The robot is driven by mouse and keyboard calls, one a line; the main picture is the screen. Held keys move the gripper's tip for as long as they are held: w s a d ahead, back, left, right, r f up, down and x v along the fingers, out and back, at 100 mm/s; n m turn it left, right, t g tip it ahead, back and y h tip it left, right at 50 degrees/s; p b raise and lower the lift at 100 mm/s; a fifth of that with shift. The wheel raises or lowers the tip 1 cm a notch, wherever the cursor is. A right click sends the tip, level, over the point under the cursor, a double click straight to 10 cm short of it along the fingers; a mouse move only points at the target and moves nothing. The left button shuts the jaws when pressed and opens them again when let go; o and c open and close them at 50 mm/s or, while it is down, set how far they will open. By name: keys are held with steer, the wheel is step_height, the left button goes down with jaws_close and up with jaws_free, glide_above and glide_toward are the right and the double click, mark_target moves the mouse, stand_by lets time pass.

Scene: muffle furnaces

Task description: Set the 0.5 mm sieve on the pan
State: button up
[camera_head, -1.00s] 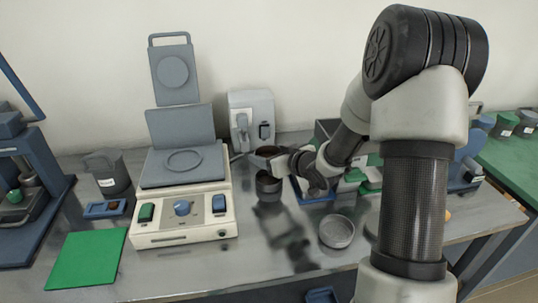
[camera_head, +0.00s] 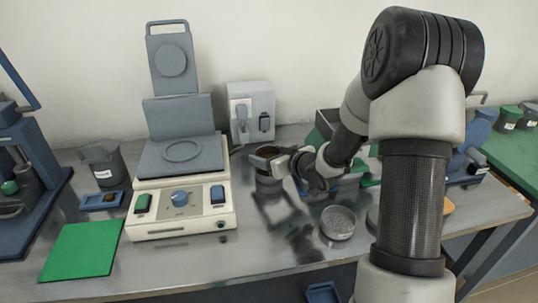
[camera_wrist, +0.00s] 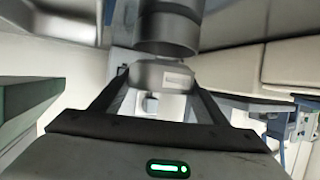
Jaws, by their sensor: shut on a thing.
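My gripper (camera_head: 284,158) is shut on a round, dark-rimmed sieve (camera_head: 264,150), left of my arm in the head view. A darker cylindrical vessel, which looks like the pan (camera_head: 268,184), stands on the bench directly beneath it. The held sieve is very close above or resting on it; I cannot tell which. In the wrist view, my fingers (camera_wrist: 163,92) grip a grey ring with a white label (camera_wrist: 178,79), too small to read. A dark cylinder (camera_wrist: 166,35) shows beyond it. A shallow round grey dish (camera_head: 338,221) with a small label sits to the right on the bench.
A cream instrument (camera_head: 180,210) with a hinged plate stands left of the vessel. A white box (camera_head: 251,108) is behind. A green mat (camera_head: 82,251) and dark beaker (camera_head: 103,164) lie further left. A bin (camera_head: 328,122) stands behind my arm. Bench in front is clear.

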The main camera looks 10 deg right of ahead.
steer(key=shift+f+b, duration=0.8)
steer(key=shift+f, duration=0.2)
stand_by(0.4)
steer(key=o, duration=1.7)
steer(key=shift+o, duration=0.2)
steer(key=shift+r, duration=0.1)
steer(key=shift+r+p, duration=2.95)
steer(key=shift+r, duration=0.5)
